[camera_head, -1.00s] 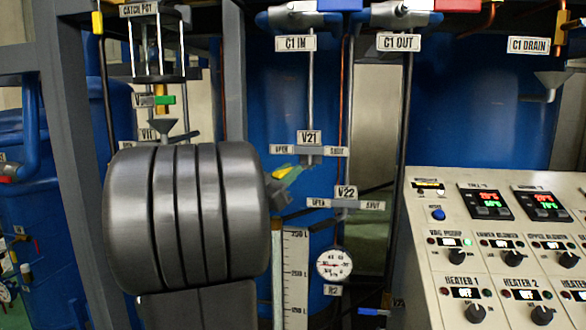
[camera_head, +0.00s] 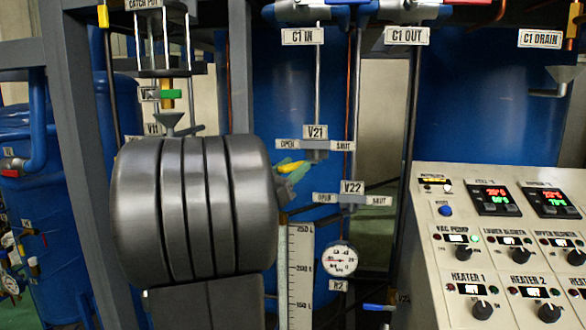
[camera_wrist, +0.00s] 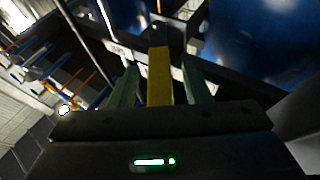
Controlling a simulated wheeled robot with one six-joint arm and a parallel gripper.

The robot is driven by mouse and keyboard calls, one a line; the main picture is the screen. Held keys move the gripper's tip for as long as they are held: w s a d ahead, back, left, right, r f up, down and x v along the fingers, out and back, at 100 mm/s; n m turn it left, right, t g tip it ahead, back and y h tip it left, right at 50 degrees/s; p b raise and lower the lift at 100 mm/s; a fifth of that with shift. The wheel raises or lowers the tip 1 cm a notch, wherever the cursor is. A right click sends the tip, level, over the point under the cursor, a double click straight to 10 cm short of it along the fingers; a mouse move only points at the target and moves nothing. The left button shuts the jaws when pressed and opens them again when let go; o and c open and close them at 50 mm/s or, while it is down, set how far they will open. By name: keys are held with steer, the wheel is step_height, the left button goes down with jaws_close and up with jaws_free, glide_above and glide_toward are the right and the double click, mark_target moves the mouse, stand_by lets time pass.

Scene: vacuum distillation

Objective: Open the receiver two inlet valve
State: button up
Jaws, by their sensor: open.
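The V21 plate (camera_head: 315,132) hangs below the C1 IN pipe, with an OPEN label on its left and a SHUT label on its right. A yellow lever (camera_head: 292,166) shows just below the OPEN side. My gripper (camera_head: 290,173) is there, its green fingers partly hidden behind my grey arm. In the wrist view the yellow lever (camera_wrist: 160,76) stands between the two green fingers of my gripper (camera_wrist: 159,68). The jaws are open, with dark gaps on both sides of the lever. The lever's joint with the valve is hidden.
The V22 plate (camera_head: 352,187) and a round gauge (camera_head: 339,260) sit just below. A level scale (camera_head: 299,270) stands beside my arm. The control panel (camera_head: 425,275) fills the lower right. A grey upright (camera_head: 241,80) stands behind my arm.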

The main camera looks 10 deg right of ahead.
steer(key=b+v, duration=0.3)
steer(key=v, duration=1)
steer(key=shift+a+b, duration=0.2)
steer(key=shift+b, duration=0.2)
steer(key=shift+s+d+r, duration=0.1)
steer(key=p+x, duration=0.4)
steer(key=x, duration=0.9)
steer(key=shift+w+d, duration=0.25)
steer(key=shift+d, duration=0.1)
steer(key=shift+s, duration=0.1)
